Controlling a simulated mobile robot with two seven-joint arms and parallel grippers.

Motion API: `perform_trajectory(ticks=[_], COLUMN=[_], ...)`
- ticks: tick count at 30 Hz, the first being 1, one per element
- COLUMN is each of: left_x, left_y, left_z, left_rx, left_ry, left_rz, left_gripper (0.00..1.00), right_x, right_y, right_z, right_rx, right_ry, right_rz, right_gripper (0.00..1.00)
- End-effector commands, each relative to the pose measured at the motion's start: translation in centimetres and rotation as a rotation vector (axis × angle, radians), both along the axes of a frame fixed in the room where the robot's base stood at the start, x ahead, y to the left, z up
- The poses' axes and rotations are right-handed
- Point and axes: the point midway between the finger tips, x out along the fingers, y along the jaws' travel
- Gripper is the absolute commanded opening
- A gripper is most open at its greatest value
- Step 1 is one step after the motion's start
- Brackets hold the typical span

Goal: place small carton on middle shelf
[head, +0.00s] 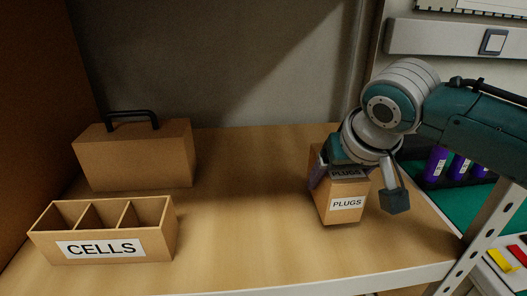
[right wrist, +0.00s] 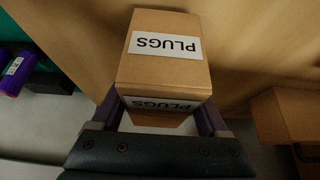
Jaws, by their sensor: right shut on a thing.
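The small carton (head: 345,205) is a brown box with white PLUGS labels, at the right of the wooden shelf (head: 240,215) in the head view. My right gripper (head: 345,172) is around it from above and behind, shut on it. In the right wrist view the carton (right wrist: 165,65) sits between the two fingers of the gripper (right wrist: 165,120), its labels upside down. I cannot tell for sure whether its base touches the shelf board. My left gripper is in neither view.
An open divided box labelled CELLS (head: 105,232) stands at the front left of the shelf. A brown case with a black handle (head: 135,155) stands behind it. The board between them and the carton is clear. A perforated metal upright (head: 490,235) stands at the right front.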

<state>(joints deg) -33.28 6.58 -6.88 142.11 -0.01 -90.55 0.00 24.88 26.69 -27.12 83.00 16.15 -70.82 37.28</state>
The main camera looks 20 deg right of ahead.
Motion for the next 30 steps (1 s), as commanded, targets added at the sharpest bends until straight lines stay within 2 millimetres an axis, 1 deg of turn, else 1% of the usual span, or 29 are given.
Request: perform_trajectory(ticks=[1,3,12,16,17,21,23,30], left_x=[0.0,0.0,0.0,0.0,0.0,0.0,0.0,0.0], left_y=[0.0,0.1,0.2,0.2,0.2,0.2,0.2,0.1], left_z=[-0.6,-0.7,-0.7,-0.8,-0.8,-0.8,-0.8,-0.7], left_rx=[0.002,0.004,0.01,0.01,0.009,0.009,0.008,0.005], left_ry=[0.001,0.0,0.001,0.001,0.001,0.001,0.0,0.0], left_rz=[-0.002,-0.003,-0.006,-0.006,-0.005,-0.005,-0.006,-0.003], left_gripper=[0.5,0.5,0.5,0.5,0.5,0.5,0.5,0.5], right_x=[0.0,0.0,0.0,0.0,0.0,0.0,0.0,0.0], right_y=[0.0,0.0,0.1,0.0,0.0,0.0,0.0,0.0], right_z=[-1.1,-1.8,-1.9,-2.3,-2.4,-2.3,-2.3,-2.2], right_rx=[0.001,0.0,0.002,0.001,0.001,0.0,0.0,0.0], right_ry=[0.002,0.001,-0.002,0.0,0.001,0.001,0.001,0.0], right_rz=[-0.001,0.0,0.0,0.0,-0.001,0.0,0.0,0.0], right_gripper=[0.06,0.06,0.06,0.06,0.78,0.94,1.0,1.0])
